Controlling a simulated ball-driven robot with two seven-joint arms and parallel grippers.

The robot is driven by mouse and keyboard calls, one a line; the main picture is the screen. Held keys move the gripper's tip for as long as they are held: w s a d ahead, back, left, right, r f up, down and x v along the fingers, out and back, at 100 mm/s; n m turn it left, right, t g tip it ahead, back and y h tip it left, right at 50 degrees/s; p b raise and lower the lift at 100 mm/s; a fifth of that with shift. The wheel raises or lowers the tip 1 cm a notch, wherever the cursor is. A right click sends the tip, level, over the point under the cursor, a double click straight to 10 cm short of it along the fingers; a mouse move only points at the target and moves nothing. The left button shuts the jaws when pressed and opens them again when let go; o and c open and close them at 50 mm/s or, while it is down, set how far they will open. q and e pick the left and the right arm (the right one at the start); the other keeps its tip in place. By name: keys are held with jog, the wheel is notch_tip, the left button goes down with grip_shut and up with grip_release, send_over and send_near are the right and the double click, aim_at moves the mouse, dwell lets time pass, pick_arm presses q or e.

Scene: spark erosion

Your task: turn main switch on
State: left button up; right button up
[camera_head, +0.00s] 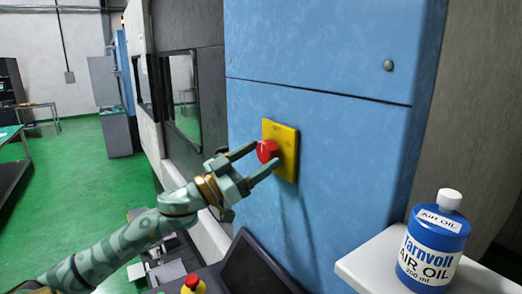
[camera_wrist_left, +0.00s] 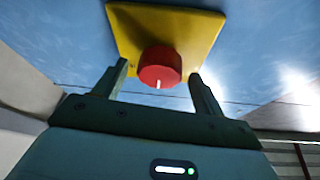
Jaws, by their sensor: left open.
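The main switch is a round red knob (camera_head: 267,151) on a yellow plate (camera_head: 285,137), fixed to the blue cabinet wall. A short white mark shows on the knob's face in the left wrist view (camera_wrist_left: 160,67), near its lower edge. My left gripper (camera_head: 262,163) is open, with its fingertips close to the knob, one on either side. In the left wrist view the left gripper's fingers (camera_wrist_left: 160,85) stand apart with the knob between and just beyond them. I cannot tell whether either finger touches it. My right gripper is not in view.
A blue air oil bottle (camera_head: 431,240) stands on a white shelf (camera_head: 378,262) at the right. A red button on a yellow base (camera_head: 193,284) and a dark panel (camera_head: 252,268) lie below the arm. Green floor (camera_head: 85,190) is open at the left.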

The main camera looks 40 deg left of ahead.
pick_arm(q)
jog(key=shift+w+d+r, duration=0.2)
jog(key=shift+w+d, duration=0.05)
jog(key=shift+w, duration=0.3)
jog(key=shift+s, duration=0.1)
jog(key=c, duration=1)
jog(key=shift+o, duration=0.2)
